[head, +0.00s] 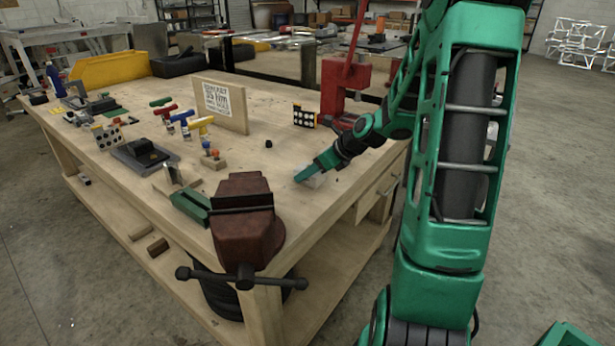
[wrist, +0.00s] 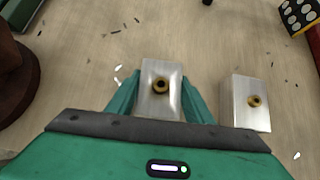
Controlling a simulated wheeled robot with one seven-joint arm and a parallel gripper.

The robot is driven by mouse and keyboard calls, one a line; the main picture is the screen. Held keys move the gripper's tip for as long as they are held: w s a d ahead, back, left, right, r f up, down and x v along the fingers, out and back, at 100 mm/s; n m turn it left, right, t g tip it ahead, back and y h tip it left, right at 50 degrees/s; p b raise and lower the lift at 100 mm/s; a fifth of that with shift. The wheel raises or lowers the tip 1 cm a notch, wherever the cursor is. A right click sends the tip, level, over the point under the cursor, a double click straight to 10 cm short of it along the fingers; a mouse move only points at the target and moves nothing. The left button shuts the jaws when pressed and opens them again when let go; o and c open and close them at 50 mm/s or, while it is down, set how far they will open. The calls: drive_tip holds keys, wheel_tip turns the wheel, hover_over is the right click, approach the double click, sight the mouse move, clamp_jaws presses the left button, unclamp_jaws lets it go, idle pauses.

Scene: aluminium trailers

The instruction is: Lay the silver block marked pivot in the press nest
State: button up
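Two silver blocks, each with a brass-coloured ringed hole on top, show in the wrist view: one block between my fingers (wrist: 160,72) and another to its right (wrist: 242,110). I can read no pivot mark on either. My gripper (wrist: 161,80) has its green fingers flush against both sides of the first block, shut on it. In the head view my gripper (head: 301,177) is low at the bench top, with a silver block (head: 316,181) partly hidden by it. The red press (head: 345,85) stands at the bench's far right edge; its nest cannot be made out.
A dark red vise (head: 245,222) is at the near bench corner. A black-and-white dotted board (head: 304,117) stands near the press. Bare wood (head: 270,170) lies left of my gripper.

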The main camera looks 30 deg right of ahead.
drive_tip(key=shift+c, duration=0.8)
drive_tip(key=shift+r, duration=0.1)
drive_tip(key=shift+r, duration=0.85)
drive_tip(key=r, duration=0.2)
drive_tip(key=shift+s+a+r, duration=0.1)
drive_tip(key=shift+s+r, duration=0.15)
drive_tip(key=shift+r, duration=0.05)
drive_tip(key=s+a+r, duration=0.4)
drive_tip(key=s+r, duration=0.2)
drive_tip(key=s, duration=0.4)
drive_tip(key=shift+a+r, duration=0.3)
drive_tip(key=shift+a, duration=0.1)
